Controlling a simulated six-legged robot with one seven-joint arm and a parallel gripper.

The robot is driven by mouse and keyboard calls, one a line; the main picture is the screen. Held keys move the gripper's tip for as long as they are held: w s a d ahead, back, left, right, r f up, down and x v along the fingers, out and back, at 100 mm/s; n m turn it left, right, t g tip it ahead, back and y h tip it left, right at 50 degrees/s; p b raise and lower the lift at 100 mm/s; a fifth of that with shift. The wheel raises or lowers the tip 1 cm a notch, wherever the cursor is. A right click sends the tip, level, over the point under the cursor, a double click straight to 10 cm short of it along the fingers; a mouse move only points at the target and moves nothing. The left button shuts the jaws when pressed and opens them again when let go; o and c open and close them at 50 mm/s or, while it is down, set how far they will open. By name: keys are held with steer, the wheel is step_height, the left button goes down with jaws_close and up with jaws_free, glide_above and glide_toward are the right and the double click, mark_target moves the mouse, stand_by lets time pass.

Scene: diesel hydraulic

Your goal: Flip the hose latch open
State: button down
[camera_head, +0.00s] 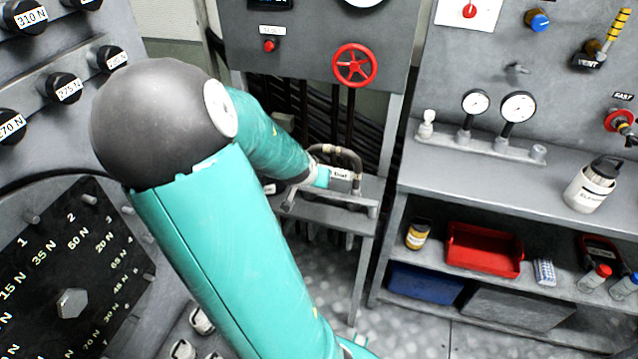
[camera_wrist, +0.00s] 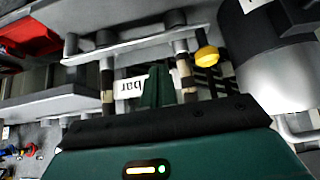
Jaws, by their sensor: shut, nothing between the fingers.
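A dark curved hose (camera_head: 346,153) with pale bands arches over a small grey shelf (camera_head: 350,220) in the middle of the head view. In the wrist view, two upright banded hose ends show, one at left (camera_wrist: 107,82) and one at right (camera_wrist: 184,70). A white label (camera_wrist: 130,88) sits between them. I cannot clearly pick out the latch. My gripper (camera_head: 322,177) is at the hose, beside the label, and its green shut fingers (camera_wrist: 153,88) show between the hose ends. They hold nothing. Whether they touch the hose or label cannot be told. My arm hides part of the shelf.
A grey metal rail (camera_head: 330,200) runs along the shelf's front. A red valve wheel (camera_head: 354,65) is above. At right, a bench carries gauges (camera_head: 517,107) and a white bottle (camera_head: 590,185), with a red tray (camera_head: 484,250) below. A yellow knob (camera_wrist: 207,56) is close to my gripper.

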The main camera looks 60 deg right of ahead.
steer(key=shift+x, duration=3.95)
steer(key=shift+a, duration=0.25)
